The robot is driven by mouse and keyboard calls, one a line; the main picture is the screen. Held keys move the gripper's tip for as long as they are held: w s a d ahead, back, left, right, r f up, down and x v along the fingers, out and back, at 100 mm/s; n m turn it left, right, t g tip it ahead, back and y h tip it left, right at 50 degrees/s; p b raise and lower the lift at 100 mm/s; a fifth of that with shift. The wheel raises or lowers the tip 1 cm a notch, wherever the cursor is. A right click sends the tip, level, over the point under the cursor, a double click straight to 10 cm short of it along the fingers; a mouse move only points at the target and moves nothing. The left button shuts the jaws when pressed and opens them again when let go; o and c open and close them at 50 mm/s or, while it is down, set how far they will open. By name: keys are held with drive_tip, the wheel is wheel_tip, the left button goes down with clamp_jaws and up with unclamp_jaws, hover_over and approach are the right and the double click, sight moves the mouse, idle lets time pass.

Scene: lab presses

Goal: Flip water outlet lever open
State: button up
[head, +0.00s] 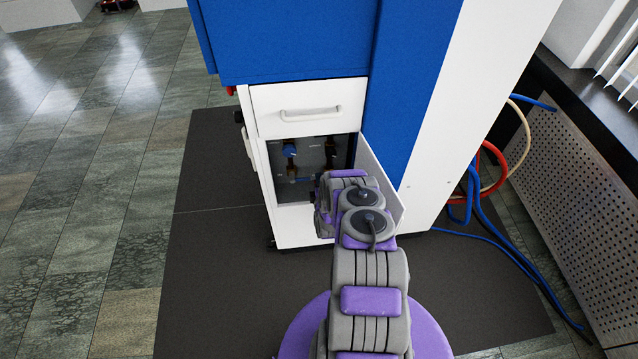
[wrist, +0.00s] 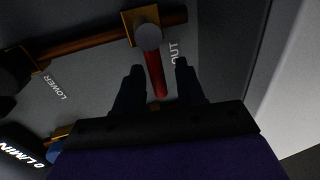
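The red water outlet lever (wrist: 156,76) shows in the wrist view below a round grey pivot (wrist: 148,37) on a brass valve, beside a label partly readable as "OUT". My gripper (wrist: 159,65) is open, with one dark finger on each side of the lever. I cannot tell whether either finger touches it. In the head view my arm reaches into the open compartment of the white and blue cabinet (head: 408,95), and the gripper's fingers and the red lever are hidden there.
A copper pipe (wrist: 85,42) runs to the valve. A "LOWER" label (wrist: 58,90) and dark parts lie at the left of the wrist view. The open cabinet door (head: 378,165) stands close to my arm's right. A white drawer (head: 309,106) is above the compartment. Hoses (head: 500,165) hang at right.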

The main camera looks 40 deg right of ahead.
drive_tip(key=shift+w+d, duration=0.3)
drive_tip(key=shift+d, duration=0.1)
drive_tip(key=shift+a, duration=0.15)
clamp_jaws()
drive_tip(key=shift+f, duration=0.1)
